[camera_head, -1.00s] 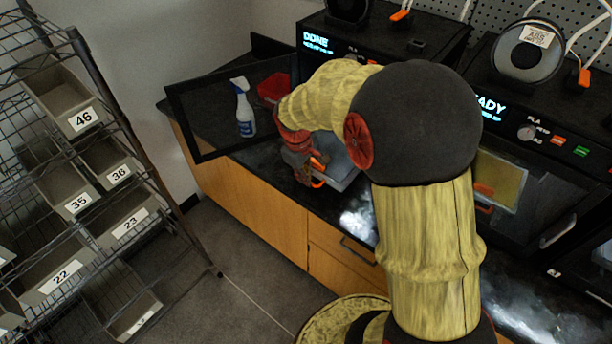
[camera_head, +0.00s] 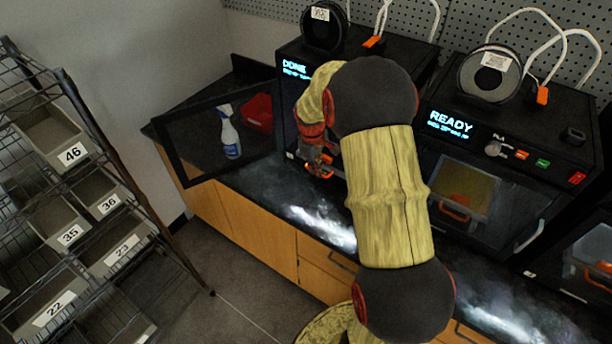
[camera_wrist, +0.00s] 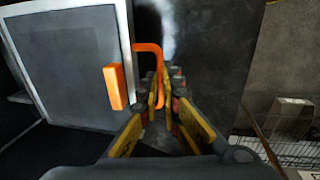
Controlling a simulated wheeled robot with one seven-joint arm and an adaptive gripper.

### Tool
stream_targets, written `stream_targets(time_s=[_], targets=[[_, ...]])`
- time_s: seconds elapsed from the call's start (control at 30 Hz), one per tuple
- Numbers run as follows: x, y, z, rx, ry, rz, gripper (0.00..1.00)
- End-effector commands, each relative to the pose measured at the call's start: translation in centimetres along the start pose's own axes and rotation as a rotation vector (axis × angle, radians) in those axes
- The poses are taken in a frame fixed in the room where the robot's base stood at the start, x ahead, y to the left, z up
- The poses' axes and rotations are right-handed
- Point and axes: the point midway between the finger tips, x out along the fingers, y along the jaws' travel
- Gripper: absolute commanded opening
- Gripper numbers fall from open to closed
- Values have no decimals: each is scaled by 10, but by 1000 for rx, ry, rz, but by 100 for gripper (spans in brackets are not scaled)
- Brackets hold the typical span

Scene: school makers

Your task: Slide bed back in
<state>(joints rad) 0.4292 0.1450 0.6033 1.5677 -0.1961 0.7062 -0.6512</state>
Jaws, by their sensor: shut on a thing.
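The print bed (camera_wrist: 70,70) is a flat grey plate with an orange handle (camera_wrist: 116,87) at its edge, at the left of the wrist view. My gripper (camera_wrist: 165,78) has its yellow fingers shut on the orange handle. In the head view my gripper (camera_head: 318,162) is at the front of the left printer (camera_head: 291,100), whose display reads DONE. The printer's dark framed glass door (camera_head: 185,165) stands open to the left. My arm hides most of the printer's opening and the bed in the head view.
A spray bottle (camera_head: 229,132) and a red bin (camera_head: 259,112) stand behind the open door. A second printer (camera_head: 500,160) reading READY stands to the right. A wire rack with numbered bins (camera_head: 75,200) is at the left. The counter (camera_head: 270,190) before the printer is clear.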

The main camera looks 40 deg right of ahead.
Motion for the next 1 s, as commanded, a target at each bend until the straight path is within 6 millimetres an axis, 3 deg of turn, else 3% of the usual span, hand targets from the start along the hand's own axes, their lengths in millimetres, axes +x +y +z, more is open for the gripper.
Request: stream_targets(time_s=[0.1,0.3,0.77,0.8,1.0], targets=[[2,21,0,2,0,0,0],[7,39,1,1,0,0,0],[8,45,0,0,2,1,0],[8,45,0,0,2,1,6],[8,44,0,0,1,1,17]])
